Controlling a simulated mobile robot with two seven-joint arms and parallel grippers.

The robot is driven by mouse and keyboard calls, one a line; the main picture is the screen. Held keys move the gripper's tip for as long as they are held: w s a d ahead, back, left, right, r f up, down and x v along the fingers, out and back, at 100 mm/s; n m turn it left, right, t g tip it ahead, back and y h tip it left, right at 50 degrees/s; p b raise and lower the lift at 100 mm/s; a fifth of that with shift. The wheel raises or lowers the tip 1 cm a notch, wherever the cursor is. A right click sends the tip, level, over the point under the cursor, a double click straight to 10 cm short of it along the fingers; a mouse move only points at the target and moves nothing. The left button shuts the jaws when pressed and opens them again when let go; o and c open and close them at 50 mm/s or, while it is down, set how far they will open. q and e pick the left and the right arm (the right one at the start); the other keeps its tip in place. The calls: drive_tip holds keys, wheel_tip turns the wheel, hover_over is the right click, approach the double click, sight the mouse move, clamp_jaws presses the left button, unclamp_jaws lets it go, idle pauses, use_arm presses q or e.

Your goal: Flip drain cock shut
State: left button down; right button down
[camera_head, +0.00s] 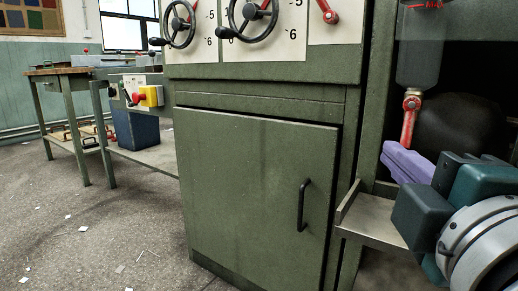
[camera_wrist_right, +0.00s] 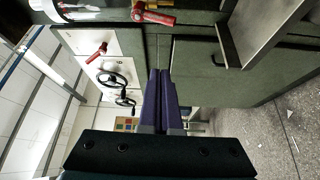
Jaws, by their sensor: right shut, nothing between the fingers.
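The drain cock (camera_head: 409,118) is red and sits under a clear vessel (camera_head: 418,62) at the upper right of the head view. Its lever points down, tilted slightly. It also shows as a red handle at the top of the right wrist view (camera_wrist_right: 153,17). My right gripper (camera_head: 392,152) has purple fingers, closed together and empty. In the head view they lie just below the lever's lower end, partly overlapping it. In the wrist view the closed fingertips (camera_wrist_right: 158,73) are apart from the cock. My left gripper is in neither view.
A metal shelf (camera_head: 374,222) juts out below my right gripper. A green cabinet door (camera_head: 250,190) with a black handle (camera_head: 303,205) stands to its left. Handwheels (camera_head: 253,18) and another red lever (camera_head: 328,12) are on the panel above. Open floor lies at the left.

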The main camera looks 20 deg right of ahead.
sight(409, 124)
drive_tip(key=shift+w, duration=0.1)
drive_tip(key=w+d+p, duration=0.1)
drive_tip(key=w+d, duration=0.5)
drive_tip(key=shift+w+d+p, duration=0.25)
drive_tip(key=shift+w+p, duration=0.05)
drive_tip(key=shift+w, duration=0.05)
idle(0.4)
drive_tip(key=shift+r, duration=0.1)
